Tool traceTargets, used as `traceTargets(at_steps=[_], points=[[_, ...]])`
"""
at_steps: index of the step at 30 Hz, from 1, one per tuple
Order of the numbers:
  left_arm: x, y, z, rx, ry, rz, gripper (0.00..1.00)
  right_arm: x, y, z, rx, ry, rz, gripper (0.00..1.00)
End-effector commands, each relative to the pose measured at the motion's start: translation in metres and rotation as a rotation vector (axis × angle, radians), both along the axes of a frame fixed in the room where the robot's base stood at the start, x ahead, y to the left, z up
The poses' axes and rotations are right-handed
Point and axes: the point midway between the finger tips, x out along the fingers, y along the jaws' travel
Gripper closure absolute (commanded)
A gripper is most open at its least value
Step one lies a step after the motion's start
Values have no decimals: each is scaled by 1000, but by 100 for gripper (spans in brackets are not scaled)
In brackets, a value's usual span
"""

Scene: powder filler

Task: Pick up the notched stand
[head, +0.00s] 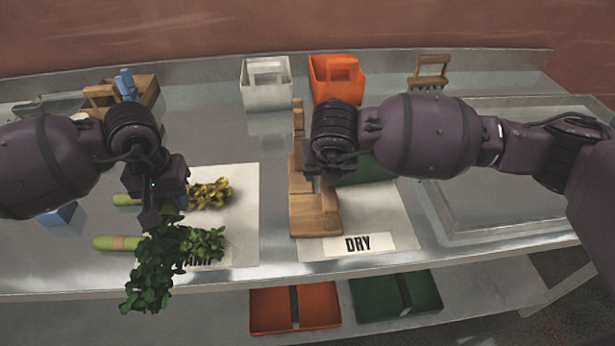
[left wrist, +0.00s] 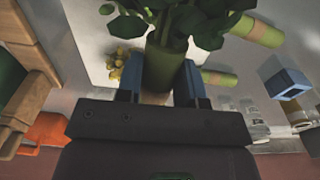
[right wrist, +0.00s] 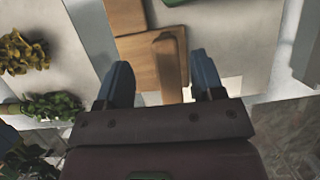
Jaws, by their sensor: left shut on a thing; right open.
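The notched stand (head: 318,215), a light wooden piece with a flat base and an upright part, stands on the pale DRY mat in the middle of the bench. My right arm hides part of it. My right gripper (head: 315,178) is open above it; in the right wrist view the stand (right wrist: 137,55) has a narrow bar lying between the two spread fingers (right wrist: 163,85), and I cannot tell if they touch. My left gripper (head: 160,215) is shut on a green leafy bundle (head: 175,260) over the left mat. Its stem (left wrist: 165,68) shows between the fingers (left wrist: 161,85).
A yellow-leaved bundle (head: 210,194) lies on the left mat (head: 243,220). White (head: 267,95) and orange (head: 345,90) crates stand behind. A wooden rack (head: 430,72) is at the back right. Orange (head: 270,310) and green (head: 375,298) trays sit on the lower shelf.

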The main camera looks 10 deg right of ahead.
Motion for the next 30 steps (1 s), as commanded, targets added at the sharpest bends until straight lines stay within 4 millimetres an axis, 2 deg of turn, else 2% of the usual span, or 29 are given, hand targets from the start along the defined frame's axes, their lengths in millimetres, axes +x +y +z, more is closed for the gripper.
traceTargets(at_steps=[7,16,26,30], points=[[0,0,4,0,-2,0,90,4,-2,-15,0,2,0,38],[0,0,11,0,-4,0,90,14,-6,-51,0,2,0,38],[0,0,11,0,-4,0,90,16,-7,-57,1,1,0,38],[0,0,11,0,-4,0,90,16,-7,-56,1,1,0,60]])
